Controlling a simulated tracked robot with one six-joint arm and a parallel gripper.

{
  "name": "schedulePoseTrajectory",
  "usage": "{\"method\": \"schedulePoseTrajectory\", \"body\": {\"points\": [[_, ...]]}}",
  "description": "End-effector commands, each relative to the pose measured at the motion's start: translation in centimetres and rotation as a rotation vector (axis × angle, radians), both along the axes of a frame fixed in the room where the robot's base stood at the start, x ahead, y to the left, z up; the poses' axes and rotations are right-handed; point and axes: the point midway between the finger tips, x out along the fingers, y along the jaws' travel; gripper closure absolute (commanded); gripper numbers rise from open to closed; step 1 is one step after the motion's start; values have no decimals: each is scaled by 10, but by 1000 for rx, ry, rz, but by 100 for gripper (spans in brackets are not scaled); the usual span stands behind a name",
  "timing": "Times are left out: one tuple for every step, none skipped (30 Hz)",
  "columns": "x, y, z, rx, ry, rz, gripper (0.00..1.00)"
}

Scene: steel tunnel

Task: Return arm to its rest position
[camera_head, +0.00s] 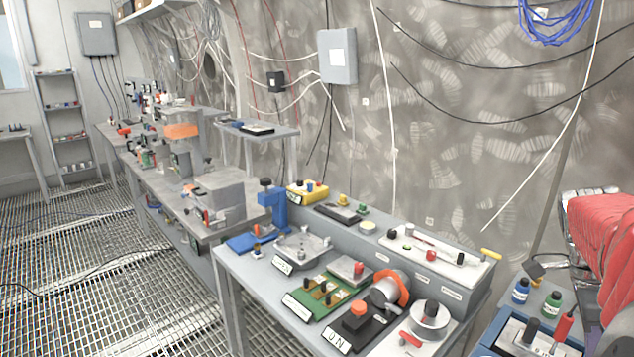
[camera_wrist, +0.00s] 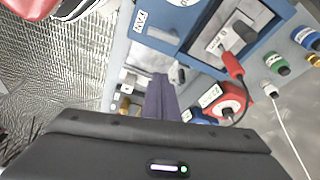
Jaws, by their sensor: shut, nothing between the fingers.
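My gripper (camera_wrist: 160,98) shows in the wrist view as two dark fingers close together, shut and empty. It points toward a grey bench with a blue-framed unit (camera_wrist: 207,35) and small bottles. No object is between the fingers. The gripper cannot be made out in the head view. The arm's full pose and its rest position cannot be told from these views.
In the head view a workbench (camera_head: 233,268) carries several devices, including an orange-ringed motor (camera_head: 391,290) and a green board (camera_head: 325,297). A blue bottle (camera_head: 521,291) and a blue unit (camera_head: 490,337) stand at lower right. The grated floor (camera_head: 100,290) at left is mostly open.

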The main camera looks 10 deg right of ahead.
Motion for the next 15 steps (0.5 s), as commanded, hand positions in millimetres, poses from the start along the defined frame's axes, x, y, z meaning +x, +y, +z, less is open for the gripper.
{"method": "schedulePoseTrajectory", "body": {"points": [[0, 0, 0, 4, 5, 20, 100], [1, 0, 0, 7, 8, 38, 100], [2, -1, 0, 10, 12, 69, 100], [3, -1, 0, 15, 14, 95, 100], [4, -2, -1, 21, 17, 127, 100], [6, -1, -2, 29, 21, 173, 100], [7, -1, -5, 40, 26, 212, 100], [8, 1, -8, 52, 30, 252, 100], [9, 3, -13, 67, 37, 307, 100], [10, 5, -16, 79, 42, 350, 100], [10, 7, -19, 89, 44, 392, 100], [11, 10, -23, 102, 47, 447, 100], [12, 14, -25, 110, 48, 493, 100], [13, 18, -27, 118, 49, 538, 100], [15, 24, -29, 126, 50, 601, 100]]}}
